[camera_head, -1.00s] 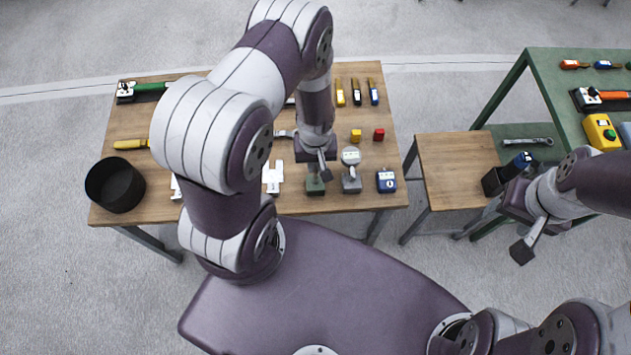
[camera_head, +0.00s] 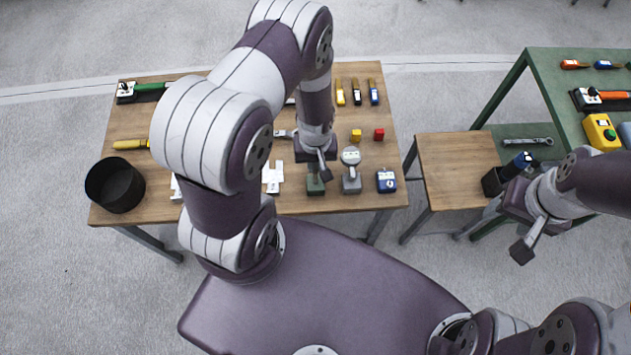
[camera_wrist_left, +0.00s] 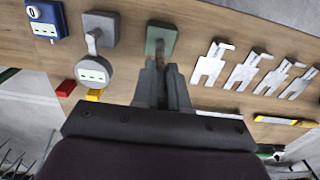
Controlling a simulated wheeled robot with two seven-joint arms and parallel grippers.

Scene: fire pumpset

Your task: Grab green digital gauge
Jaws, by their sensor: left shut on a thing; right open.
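The green digital gauge (camera_head: 315,187) stands near the front edge of the wooden table, between the white metal pieces and a grey gauge. My left gripper (camera_head: 322,169) is over it, coming down from above. In the left wrist view the green gauge's base (camera_wrist_left: 161,40) shows just beyond the fingertips. My left gripper (camera_wrist_left: 165,72) is shut on the gauge's upper part, which the fingers mostly hide. My right gripper (camera_head: 520,250) is at the right, over the floor, away from the gauge; it is open and holds nothing visible.
A grey gauge (camera_head: 351,178) stands close to the right of the green one, with a blue gauge (camera_head: 386,181) beyond it. White metal pieces (camera_head: 272,178) lie to the left. Yellow (camera_head: 356,135) and red (camera_head: 379,134) blocks sit behind. A black bin (camera_head: 115,186) is at the left.

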